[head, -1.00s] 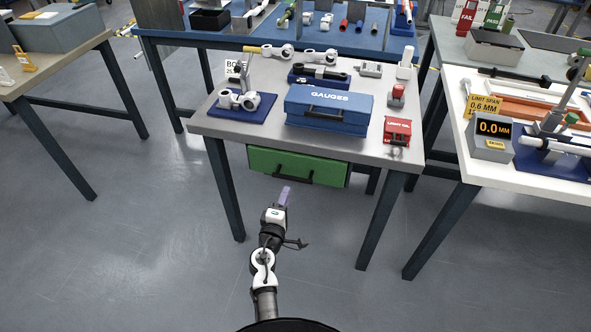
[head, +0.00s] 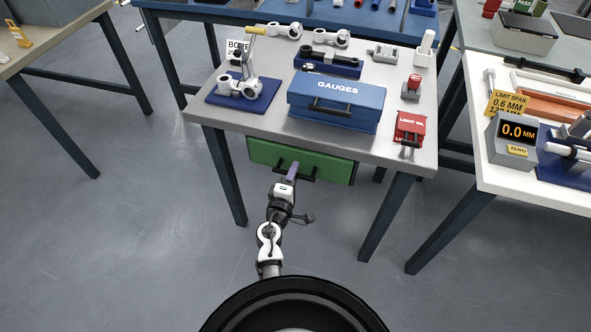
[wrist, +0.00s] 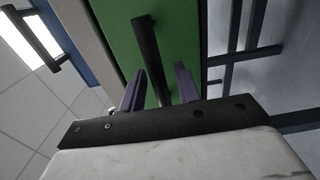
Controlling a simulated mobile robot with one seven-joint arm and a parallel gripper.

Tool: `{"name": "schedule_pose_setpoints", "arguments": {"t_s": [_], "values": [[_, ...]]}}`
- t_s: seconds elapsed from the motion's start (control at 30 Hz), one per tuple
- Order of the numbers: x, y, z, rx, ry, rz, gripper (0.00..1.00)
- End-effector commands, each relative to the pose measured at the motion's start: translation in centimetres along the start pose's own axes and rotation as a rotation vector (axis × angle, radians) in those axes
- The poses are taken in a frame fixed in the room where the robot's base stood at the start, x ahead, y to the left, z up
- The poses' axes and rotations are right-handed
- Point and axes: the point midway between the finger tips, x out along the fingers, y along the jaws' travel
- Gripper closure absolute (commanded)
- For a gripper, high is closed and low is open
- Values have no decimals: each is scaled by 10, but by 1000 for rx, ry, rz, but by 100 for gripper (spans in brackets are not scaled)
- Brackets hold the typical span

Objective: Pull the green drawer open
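The green drawer (head: 325,167) hangs under the front edge of the grey-topped table, its front close beneath the tabletop. A dark bar handle (head: 308,177) runs across its front. My gripper (head: 292,170) is at the handle, its purple fingers overlapping the drawer front in the head view. In the wrist view, the two fingers of my gripper (wrist: 160,86) are apart. The black handle (wrist: 151,55) shows in the gap between them, with the green drawer front (wrist: 184,35) behind. I cannot tell whether either finger touches the handle.
Dark table legs (head: 223,177) stand on both sides of the drawer. The floor in front is clear.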

Motion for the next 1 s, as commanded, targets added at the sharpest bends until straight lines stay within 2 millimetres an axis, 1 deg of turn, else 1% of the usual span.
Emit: {"name": "schedule_pose_setpoints", "arguments": {"t_s": [0.2,0.23,0.47,0.5,1.0], "values": [[0,0,0,0,0,0,67],[0,0,0,0,0,0,69],[0,0,0,0,0,0,99],[0,0,0,0,0,0,100],[0,-1,0,0,0,0,100]]}}
